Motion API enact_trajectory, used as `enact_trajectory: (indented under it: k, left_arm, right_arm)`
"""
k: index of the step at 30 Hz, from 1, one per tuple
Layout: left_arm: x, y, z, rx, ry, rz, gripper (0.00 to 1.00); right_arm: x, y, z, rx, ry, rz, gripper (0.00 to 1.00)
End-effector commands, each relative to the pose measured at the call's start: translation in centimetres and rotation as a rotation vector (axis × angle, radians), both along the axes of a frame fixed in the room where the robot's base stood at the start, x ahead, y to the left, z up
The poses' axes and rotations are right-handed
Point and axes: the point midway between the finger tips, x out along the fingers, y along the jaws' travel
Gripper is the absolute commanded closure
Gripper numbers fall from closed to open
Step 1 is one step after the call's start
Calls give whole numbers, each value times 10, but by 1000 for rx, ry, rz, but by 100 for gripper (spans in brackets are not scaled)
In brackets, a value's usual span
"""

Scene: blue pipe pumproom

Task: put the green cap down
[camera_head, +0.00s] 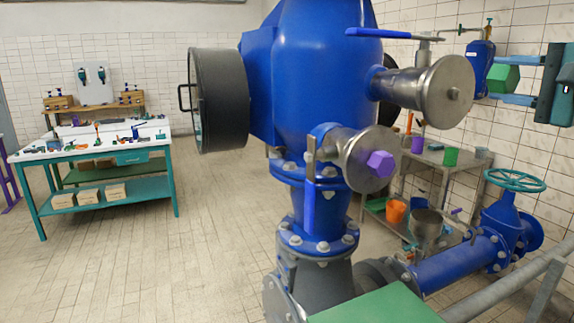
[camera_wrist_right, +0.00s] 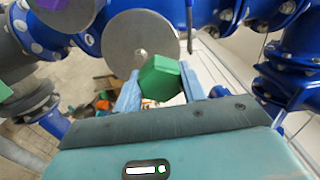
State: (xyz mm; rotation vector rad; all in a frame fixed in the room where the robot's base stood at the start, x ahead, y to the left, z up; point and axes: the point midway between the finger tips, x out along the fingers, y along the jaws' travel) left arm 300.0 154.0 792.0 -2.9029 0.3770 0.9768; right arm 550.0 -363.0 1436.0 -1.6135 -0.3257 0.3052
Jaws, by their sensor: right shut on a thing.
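The green cap (camera_head: 503,79) is a six-sided piece held between the two blue fingers of my right gripper (camera_head: 490,79), at the right of the head view. In the right wrist view the green cap (camera_wrist_right: 160,78) sits between the fingertips, in front of a round steel flange (camera_wrist_right: 138,42). My right gripper is shut on it, in the air. My left gripper is not in view.
A big blue vessel (camera_head: 316,75) has two steel flanged outlets, the lower bearing a purple cap (camera_head: 380,164). A green flat top (camera_head: 375,307) is at the bottom. A grey side table (camera_head: 440,157) and blue pipe with a teal handwheel (camera_head: 515,180) stand right; a workbench (camera_head: 90,151) stands left.

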Motion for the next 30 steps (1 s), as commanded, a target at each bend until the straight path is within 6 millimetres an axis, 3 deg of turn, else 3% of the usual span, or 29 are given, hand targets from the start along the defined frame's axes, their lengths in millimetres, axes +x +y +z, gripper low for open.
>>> enact_trajectory:
  k: [1,2,3,11,14,20,26,30]
  left_arm:
    - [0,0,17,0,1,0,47]
    - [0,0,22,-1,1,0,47]
    - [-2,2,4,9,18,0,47]
    - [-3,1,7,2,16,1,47]
    - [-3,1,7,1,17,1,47]
    - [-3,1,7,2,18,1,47]
    - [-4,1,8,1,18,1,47]
    - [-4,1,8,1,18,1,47]
  right_arm:
    - [0,0,17,0,-1,0,100]
    - [0,0,22,0,-1,0,100]
    - [1,2,11,0,3,4,100]
    - [17,48,-47,3,8,107,100]
    - [22,73,-79,7,9,165,100]
    - [16,140,-166,16,12,327,100]
    - [-20,208,-255,21,9,489,100]
    - [-61,250,-309,19,8,569,100]
